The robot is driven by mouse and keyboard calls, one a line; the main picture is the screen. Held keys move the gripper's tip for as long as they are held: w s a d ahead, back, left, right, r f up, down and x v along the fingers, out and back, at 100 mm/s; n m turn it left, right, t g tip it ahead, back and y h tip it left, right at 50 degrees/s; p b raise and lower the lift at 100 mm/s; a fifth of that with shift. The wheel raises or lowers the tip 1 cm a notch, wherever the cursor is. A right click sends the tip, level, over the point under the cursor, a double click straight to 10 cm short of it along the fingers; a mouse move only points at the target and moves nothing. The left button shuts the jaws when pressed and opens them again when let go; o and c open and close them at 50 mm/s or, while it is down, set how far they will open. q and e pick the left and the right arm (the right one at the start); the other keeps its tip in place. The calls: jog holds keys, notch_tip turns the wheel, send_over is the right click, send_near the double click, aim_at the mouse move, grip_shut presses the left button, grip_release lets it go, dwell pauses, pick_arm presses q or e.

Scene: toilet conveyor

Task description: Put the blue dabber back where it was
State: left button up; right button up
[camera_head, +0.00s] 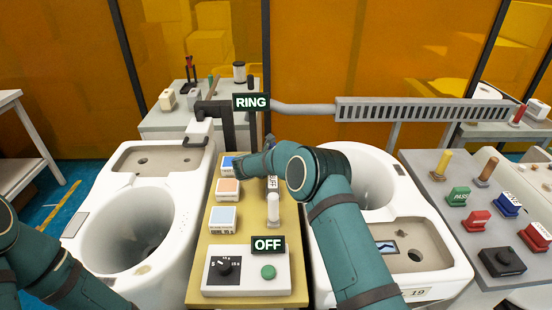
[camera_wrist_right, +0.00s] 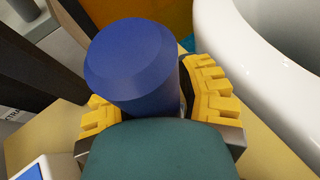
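The blue dabber (camera_wrist_right: 132,65) fills the middle of the right wrist view as a thick blue cylinder. The yellow pads of my right gripper (camera_wrist_right: 155,102) lie on both sides of it and appear closed on it. Its lower end is hidden by the gripper. In the head view my right arm reaches over the back of the tan table (camera_head: 240,245), and its own links mostly hide the gripper and dabber. A blue-topped pad (camera_head: 228,162) sits just left of the gripper there. My left arm shows at the lower left, but its gripper is out of view.
White toilets stand left (camera_head: 150,190) and right (camera_head: 440,235) of the table. An orange-topped pad (camera_head: 228,187), a light-blue-topped pad (camera_head: 223,218), a white dabber (camera_head: 273,208) and a control box (camera_head: 247,270) occupy the table. A dark post (camera_head: 227,125) rises behind it.

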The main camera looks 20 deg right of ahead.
jog(key=shift+r, duration=0.15)
jog(key=shift+s+a+r, duration=0.1)
jog(key=shift+a+r, duration=0.05)
jog(key=shift+r, duration=0.05)
jog(key=p+v, duration=0.1)
jog(key=v, duration=1)
jog(key=shift+p, duration=0.35)
jog(key=shift+s+a, duration=0.15)
jog(key=shift+s, duration=0.05)
jog(key=shift+a, duration=0.1)
